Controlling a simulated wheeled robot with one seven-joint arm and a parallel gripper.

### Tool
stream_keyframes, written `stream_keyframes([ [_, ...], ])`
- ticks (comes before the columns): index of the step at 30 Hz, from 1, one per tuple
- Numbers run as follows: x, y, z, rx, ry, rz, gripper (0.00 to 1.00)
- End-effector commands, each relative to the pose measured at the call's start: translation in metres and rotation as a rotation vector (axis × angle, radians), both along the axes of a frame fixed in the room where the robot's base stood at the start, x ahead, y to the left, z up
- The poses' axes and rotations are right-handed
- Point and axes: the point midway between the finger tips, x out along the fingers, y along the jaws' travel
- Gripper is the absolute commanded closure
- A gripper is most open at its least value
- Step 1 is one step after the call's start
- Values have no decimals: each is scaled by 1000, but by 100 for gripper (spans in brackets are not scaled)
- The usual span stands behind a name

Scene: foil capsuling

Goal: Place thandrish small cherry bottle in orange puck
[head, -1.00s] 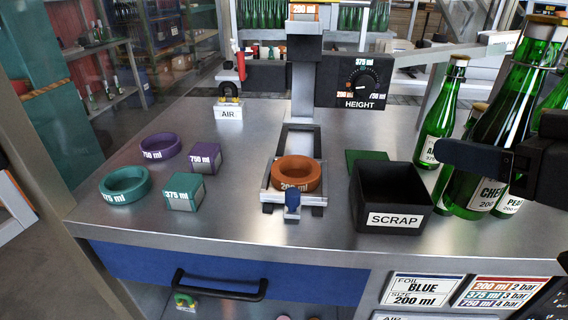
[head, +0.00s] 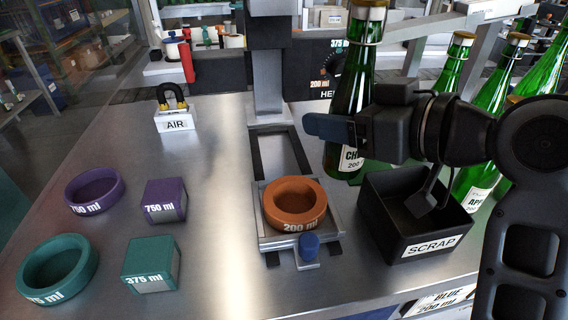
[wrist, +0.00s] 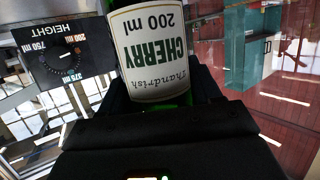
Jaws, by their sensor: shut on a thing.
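The thandrish cherry 200 ml bottle (head: 352,100) is green with a gold cap and a white label. My gripper (head: 335,128) is shut on it and holds it upright, right of and behind the orange puck. In the wrist view its label (wrist: 150,52) reads thandrish CHERRY 200 ml between my gripper's fingers (wrist: 158,95). The orange puck (head: 296,222), marked 200 ml, is an empty ring in the metal fixture under the press column. My gripper partly hides the bottle's label in the head view.
A black SCRAP bin (head: 392,226) stands right of the puck, below my gripper. Several green bottles (head: 456,68) stand behind it. Teal (head: 58,272) and purple (head: 95,190) rings and two blocks lie left. The blue fixture handle (head: 309,246) sticks up in front.

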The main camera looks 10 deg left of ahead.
Motion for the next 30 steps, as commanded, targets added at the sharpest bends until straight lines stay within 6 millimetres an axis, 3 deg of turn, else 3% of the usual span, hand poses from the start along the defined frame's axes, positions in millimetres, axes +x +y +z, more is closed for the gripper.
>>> stream_keyframes([
  [6, -4, 44, -25, 0, 2, 3, 86],
  [12, -5, 65, -38, 2, -1, 1, 86],
  [16, -5, 68, -45, 1, 0, -1, 86],
  [24, -5, 68, -78, 1, 1, -2, 86],
  [30, -5, 67, -80, 1, -3, -2, 86],
])
